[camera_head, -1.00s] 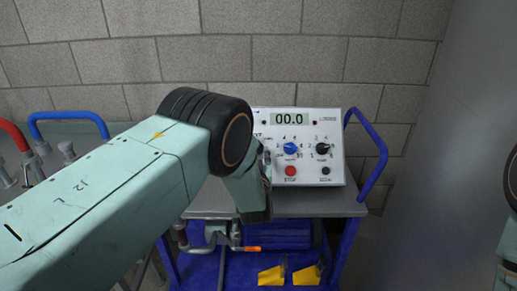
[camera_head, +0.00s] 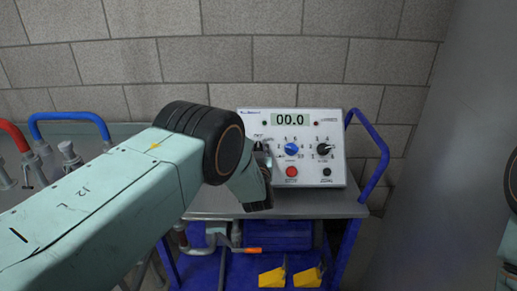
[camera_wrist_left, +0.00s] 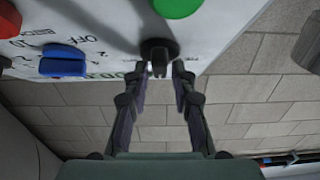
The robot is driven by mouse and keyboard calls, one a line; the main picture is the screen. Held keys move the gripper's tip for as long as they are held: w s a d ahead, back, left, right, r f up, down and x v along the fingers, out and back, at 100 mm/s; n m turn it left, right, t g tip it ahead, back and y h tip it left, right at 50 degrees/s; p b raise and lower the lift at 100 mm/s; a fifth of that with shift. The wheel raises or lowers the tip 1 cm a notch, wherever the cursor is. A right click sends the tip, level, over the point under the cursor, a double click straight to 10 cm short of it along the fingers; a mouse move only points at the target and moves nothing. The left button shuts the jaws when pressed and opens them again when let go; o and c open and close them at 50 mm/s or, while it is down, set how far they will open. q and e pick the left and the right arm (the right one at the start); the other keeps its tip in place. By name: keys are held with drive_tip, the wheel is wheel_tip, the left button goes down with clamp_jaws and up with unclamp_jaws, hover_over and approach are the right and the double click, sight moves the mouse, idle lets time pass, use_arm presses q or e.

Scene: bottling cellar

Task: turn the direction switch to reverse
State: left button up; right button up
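The control box (camera_head: 335,172) stands on a grey cart top, with its lit display reading 00.0. My left arm covers the left part of its face in the head view. My left gripper (camera_head: 266,158) is at that part, mostly hidden by its own wrist. In the left wrist view, a black switch knob (camera_wrist_left: 159,50) sticks out from the panel. The two fingers of my left gripper (camera_wrist_left: 161,70) are apart, one on each side of the knob near its end. I cannot tell whether they touch it. My right gripper is out of view.
A green button (camera_wrist_left: 177,6) and a blue knob (camera_wrist_left: 62,62) flank the switch in the wrist view.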

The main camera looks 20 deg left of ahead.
use_arm(q)
drive_tip(key=shift+s, duration=0.1)
clamp_jaws()
drive_tip(key=n+g+y+b, duration=0.1)
drive_tip(key=n+b, duration=0.1)
drive_tip(key=n+g+y+b, duration=0.1)
drive_tip(key=n+y, duration=0.1)
drive_tip(key=n, duration=0.1)
drive_tip(key=shift+d+f+y+b, duration=0.1)
drive_tip(key=shift+f+y+b, duration=0.05)
drive_tip(key=shift+y+b, duration=0.2)
drive_tip(key=n+g+y+b, duration=0.1)
drive_tip(key=n, duration=0.2)
drive_tip(key=n+g+y+b, duration=0.1)
drive_tip(key=n+g+b, duration=0.1)
drive_tip(key=n, duration=0.1)
drive_tip(key=shift+n+g+y, duration=0.3)
drive_tip(key=shift+n+y, duration=0.05)
drive_tip(key=shift+n, duration=0.35)
drive_tip(key=shift+o, duration=2.3)
unclamp_jaws()
